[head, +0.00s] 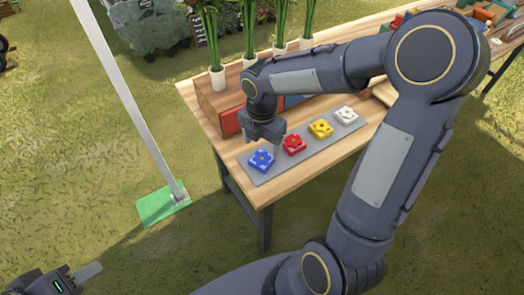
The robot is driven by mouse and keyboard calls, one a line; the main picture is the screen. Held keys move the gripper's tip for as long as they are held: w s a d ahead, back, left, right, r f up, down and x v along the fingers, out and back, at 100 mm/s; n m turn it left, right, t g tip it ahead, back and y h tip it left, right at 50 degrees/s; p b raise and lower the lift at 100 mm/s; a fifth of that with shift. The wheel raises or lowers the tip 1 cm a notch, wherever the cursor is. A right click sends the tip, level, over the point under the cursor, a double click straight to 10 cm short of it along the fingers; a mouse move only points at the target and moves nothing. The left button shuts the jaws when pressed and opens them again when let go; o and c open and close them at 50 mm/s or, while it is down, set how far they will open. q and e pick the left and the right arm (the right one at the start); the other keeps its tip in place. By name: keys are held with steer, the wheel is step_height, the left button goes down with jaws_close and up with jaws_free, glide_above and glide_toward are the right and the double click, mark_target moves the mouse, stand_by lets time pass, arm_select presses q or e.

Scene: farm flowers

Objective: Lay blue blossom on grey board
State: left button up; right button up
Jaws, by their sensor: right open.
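The blue blossom (261,160) lies at the left end of the grey board (284,163). A red blossom (294,144), a yellow blossom (320,128) and a white blossom (346,115) lie on the same board in a row to its right. My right gripper (264,141) points down just above and behind the blue blossom; it is open and appears apart from it. My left gripper (82,275) is low at the left edge, away from the table; its jaw state is unclear.
The wooden table (230,145) holds a wooden box (219,103) with coloured fronts behind the board. Several white vases (217,79) with green stems stand on the box. A white pole (130,95) on a green base (160,207) stands left of the table.

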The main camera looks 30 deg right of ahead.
mark_target(262, 159)
step_height(262, 159, up, 6)
steer(key=r, duration=0.1)
steer(key=s+a+r+m+t+y, duration=0.1)
steer(key=s+m+t+y, duration=0.1)
steer(key=s+m, duration=0.6)
steer(key=s+a+r+m+t+y, duration=0.1)
steer(key=s+m+t, duration=0.2)
steer(key=s+m, duration=0.6)
steer(key=m+p, duration=0.1)
steer(key=m, duration=0.7)
steer(key=shift+a+r+t+y, duration=0.25)
steer(key=shift+a+t+y, duration=0.05)
steer(key=shift+a+y, duration=0.1)
